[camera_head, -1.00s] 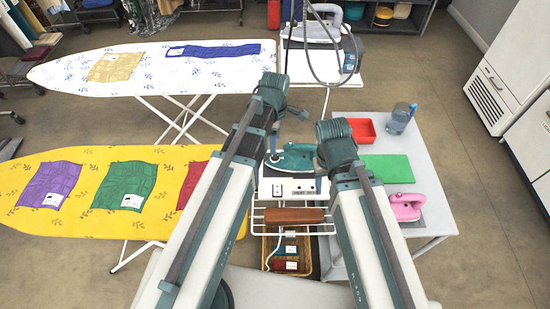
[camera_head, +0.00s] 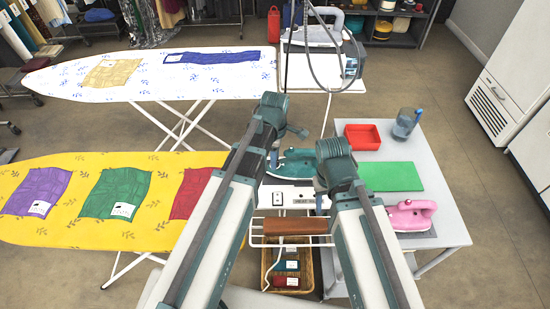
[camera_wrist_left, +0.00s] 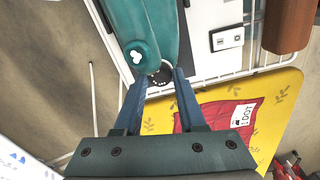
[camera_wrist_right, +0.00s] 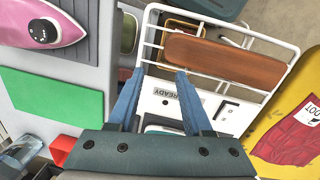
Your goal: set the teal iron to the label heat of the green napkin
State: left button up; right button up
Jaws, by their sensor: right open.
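The teal iron (camera_head: 300,163) rests on the white stand between my two arms. In the left wrist view its teal body (camera_wrist_left: 148,25) shows a white mark and a dark round dial (camera_wrist_left: 160,76) at its end. My left gripper (camera_wrist_left: 163,76) is open, with its fingertips on either side of that dial; contact cannot be told. The green napkin (camera_head: 115,192) lies on the yellow ironing board (camera_head: 150,165) with a white label (camera_head: 122,209), too small to read. My right gripper (camera_wrist_right: 161,74) is open and empty above the stand. The dial's setting cannot be read.
A red napkin (camera_wrist_left: 215,118) lies beside the green one; its label shows a dot sign. A pink iron (camera_head: 410,215), green mat (camera_head: 392,177), red tray (camera_head: 362,137) and cup (camera_head: 405,123) occupy the right table. A wooden-topped rack (camera_head: 292,226) and basket stand in front.

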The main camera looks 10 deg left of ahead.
pick_arm(q)
grip_shut()
jog(key=shift+m, duration=3)
jog(key=o, duration=0.5)
grip_release()
jog(key=shift+o, duration=0.2)
